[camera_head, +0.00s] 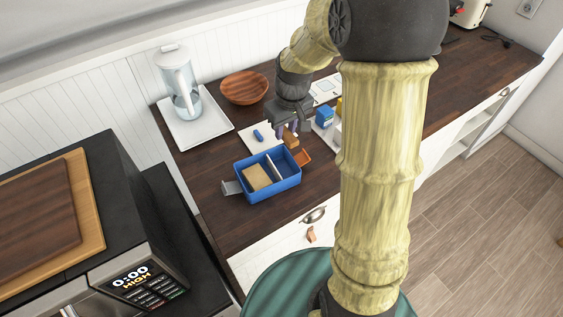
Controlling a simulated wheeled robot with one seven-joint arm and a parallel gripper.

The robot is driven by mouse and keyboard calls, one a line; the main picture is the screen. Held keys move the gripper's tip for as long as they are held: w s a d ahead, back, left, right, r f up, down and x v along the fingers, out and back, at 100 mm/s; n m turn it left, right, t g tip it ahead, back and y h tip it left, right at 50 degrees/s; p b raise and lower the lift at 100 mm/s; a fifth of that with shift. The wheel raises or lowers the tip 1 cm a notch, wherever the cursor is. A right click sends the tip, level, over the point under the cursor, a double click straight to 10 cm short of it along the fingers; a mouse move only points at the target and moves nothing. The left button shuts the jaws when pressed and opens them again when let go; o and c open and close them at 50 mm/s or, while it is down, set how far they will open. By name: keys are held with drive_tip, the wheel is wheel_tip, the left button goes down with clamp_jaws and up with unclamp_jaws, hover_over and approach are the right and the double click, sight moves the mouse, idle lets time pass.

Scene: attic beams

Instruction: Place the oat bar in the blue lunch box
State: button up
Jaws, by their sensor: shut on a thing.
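The blue lunch box (247,191) stands open on the dark wooden counter. A pale divider splits it; a tan block (256,177) fills its left compartment, and the right compartment looks empty. My gripper (286,129) is above and just behind the box's right end, pointing down. It is shut on a small brown bar, seemingly the oat bar (291,140), held tilted above the box's right back edge. The bar's upper part is hidden by the fingers. I cannot tell whether the bar touches the box rim.
A grey flap (231,188) and an orange piece (302,158) flank the box. Behind are a glass pitcher (180,90) on a white tray (205,133), a wooden bowl (244,88), a blue object (258,134) on a white sheet, and a blue carton (324,115).

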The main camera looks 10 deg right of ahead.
drive_tip(key=shift+s, duration=0.1)
drive_tip(key=shift+f, duration=0.15)
wheel_tip(320, 180, down, 6)
drive_tip(key=shift+a+r+p, duration=0.1)
drive_tip(key=shift+p, duration=0.35)
wheel_tip(320, 180, down, 3)
drive_tip(key=shift+f+p, duration=0.2)
drive_tip(key=shift+p, duration=0.15)
drive_tip(key=shift+f, duration=0.2)
